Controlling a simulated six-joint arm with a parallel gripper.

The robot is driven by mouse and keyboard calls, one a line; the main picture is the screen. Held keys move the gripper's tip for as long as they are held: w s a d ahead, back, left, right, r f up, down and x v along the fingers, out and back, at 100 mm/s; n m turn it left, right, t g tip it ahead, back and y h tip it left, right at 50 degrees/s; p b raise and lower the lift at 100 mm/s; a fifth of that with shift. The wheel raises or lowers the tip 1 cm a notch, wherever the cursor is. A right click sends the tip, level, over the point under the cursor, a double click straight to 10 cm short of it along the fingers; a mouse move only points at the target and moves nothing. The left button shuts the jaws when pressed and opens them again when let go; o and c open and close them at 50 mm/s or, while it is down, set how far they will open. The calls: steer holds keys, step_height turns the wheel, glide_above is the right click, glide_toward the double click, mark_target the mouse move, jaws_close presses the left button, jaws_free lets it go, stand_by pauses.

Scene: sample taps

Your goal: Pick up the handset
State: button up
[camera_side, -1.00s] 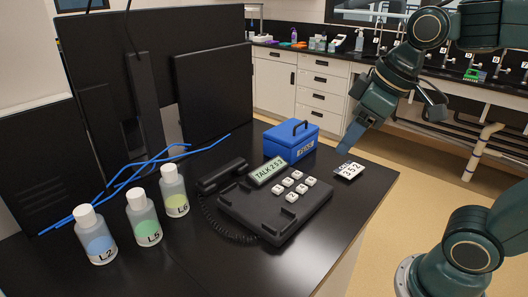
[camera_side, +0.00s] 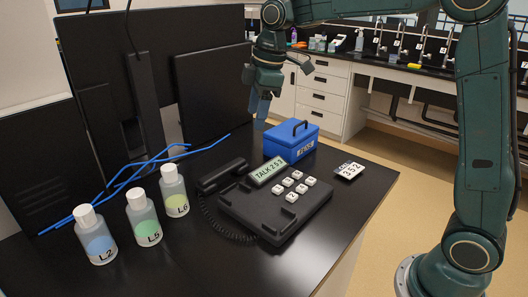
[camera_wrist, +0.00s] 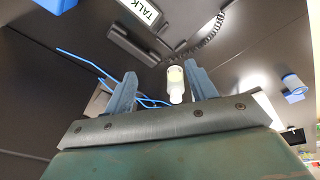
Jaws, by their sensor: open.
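The black handset (camera_side: 222,176) lies on the dark bench, along the left side of the black phone base (camera_side: 275,210). A coiled cord (camera_side: 225,232) runs from its near end toward the base. In the wrist view the handset (camera_wrist: 133,45) lies beyond my fingers, near the top. My gripper (camera_side: 262,108) is above the bench, behind and to the right of the handset, near the blue box. Its two fingers (camera_wrist: 160,76) are apart with nothing held between them.
A blue box (camera_side: 291,142) with a handle stands behind the phone. A display (camera_side: 268,172) reads TALK 253. A card (camera_side: 349,170) reads 352. Bottles L2 (camera_side: 97,240), L5 (camera_side: 145,222) and L6 (camera_side: 174,195) stand left. Blue tubing (camera_side: 120,188) and dark monitors (camera_side: 215,95) lie behind.

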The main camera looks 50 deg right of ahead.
steer(key=w+f+n+g, duration=0.1)
steer(key=w+f+n, duration=0.3)
steer(key=w+f, duration=0.35)
steer(key=n+g, duration=0.1)
steer(key=n, duration=0.2)
glide_above(223, 169)
steer(key=d, duration=0.1)
step_height(223, 169, down, 7)
steer(key=shift+f, duration=0.1)
steer(key=shift+w+f, duration=0.15)
steer(key=shift+a+f, duration=0.25)
steer(key=shift+f, duration=1.65)
steer(key=shift+a+f, duration=0.2)
steer(key=shift+f, duration=1.65)
jaws_close()
steer(key=shift+r, duration=0.15)
